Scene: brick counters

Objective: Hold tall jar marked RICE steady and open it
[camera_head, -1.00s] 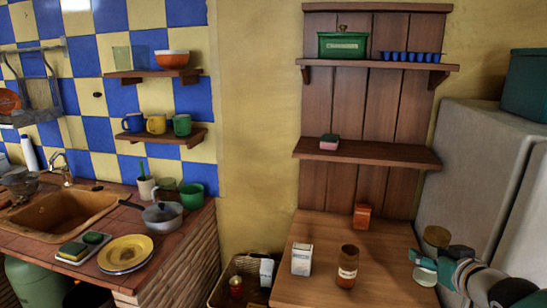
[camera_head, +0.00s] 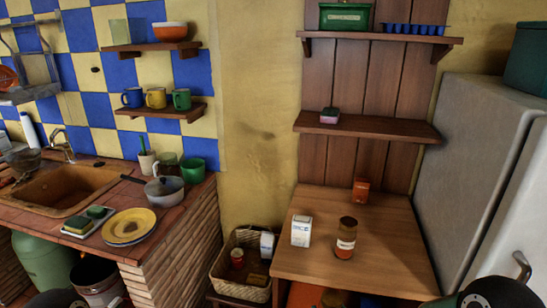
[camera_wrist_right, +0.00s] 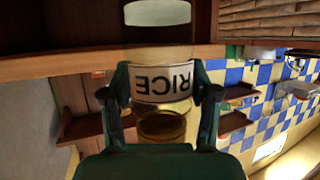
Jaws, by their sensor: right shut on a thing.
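The tall jar marked RICE (camera_wrist_right: 158,60) fills the middle of the right wrist view. It has a pale label that reads upside down there. An amber-brown round part (camera_wrist_right: 162,125) shows at its end nearer my gripper's base. My right gripper (camera_wrist_right: 162,92) has its two green-and-black fingers closed on either side of the jar at the label. In the head view neither this jar nor either gripper shows. Dark parts of my arms show at the bottom corners there. I cannot tell whether the lid is loose.
The wooden table (camera_head: 300,262) holds another labelled jar (camera_head: 346,238), a white carton (camera_head: 301,231) and an orange box (camera_head: 361,190). Its right half is clear. A fridge (camera_head: 470,190) stands to the right. A wicker basket (camera_head: 226,275) sits left of the table.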

